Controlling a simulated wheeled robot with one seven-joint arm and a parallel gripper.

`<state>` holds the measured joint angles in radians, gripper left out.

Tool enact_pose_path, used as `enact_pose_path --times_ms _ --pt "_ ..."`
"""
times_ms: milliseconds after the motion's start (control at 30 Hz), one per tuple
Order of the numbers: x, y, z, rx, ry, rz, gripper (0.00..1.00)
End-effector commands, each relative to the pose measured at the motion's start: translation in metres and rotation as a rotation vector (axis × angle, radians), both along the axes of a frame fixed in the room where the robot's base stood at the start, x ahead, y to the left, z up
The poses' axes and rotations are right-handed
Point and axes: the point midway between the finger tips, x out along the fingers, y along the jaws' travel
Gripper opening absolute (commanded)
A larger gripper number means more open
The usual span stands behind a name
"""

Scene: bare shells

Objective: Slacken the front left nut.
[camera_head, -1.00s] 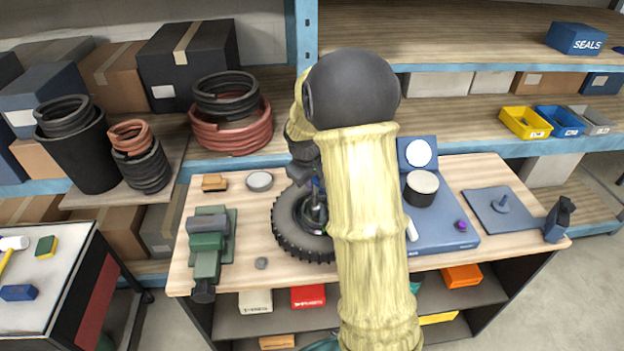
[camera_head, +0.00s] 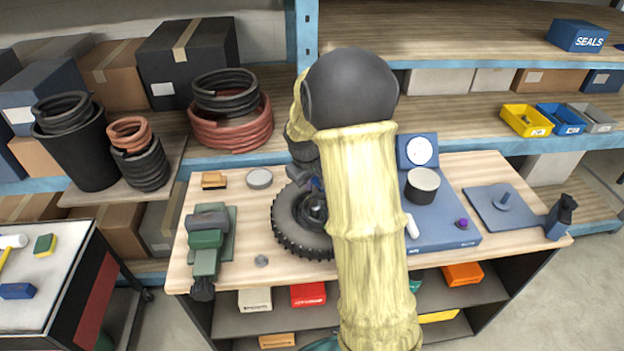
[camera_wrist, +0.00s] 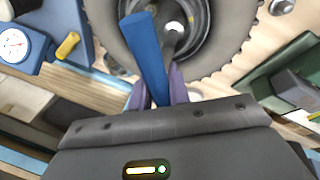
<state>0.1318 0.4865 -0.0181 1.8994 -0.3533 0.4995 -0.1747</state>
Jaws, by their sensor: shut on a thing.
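The wheel lies flat on the workbench, its dark knobbly tyre (camera_head: 287,236) partly hidden by my arm. The wrist view also shows the tyre (camera_wrist: 232,42) around a grey hub. My gripper (camera_wrist: 160,93) is shut on a blue bar-like handle (camera_wrist: 146,48), which reaches over the hub. A dark rounded part with a bright end (camera_wrist: 174,32) shows beside the handle; I cannot tell whether it is a nut or part of the tool. In the head view the hub is small and half covered, and the front left nut cannot be made out.
A green vise (camera_head: 206,245) stands left of the wheel. A blue case (camera_head: 450,228) with a gauge and a dark, white-topped pot (camera_head: 422,187) is on the right. A small grey piece (camera_head: 261,261) lies near the bench's front edge. Bare wood (camera_head: 245,218) shows between vise and tyre.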

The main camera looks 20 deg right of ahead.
Motion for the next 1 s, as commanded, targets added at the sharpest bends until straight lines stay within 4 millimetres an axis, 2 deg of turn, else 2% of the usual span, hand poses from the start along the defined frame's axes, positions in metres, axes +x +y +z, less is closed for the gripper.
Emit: enact_pose_path --times_ms 1000 --pt "0.0011 -0.0014 -0.0065 0.000 -0.002 -0.001 0.00"
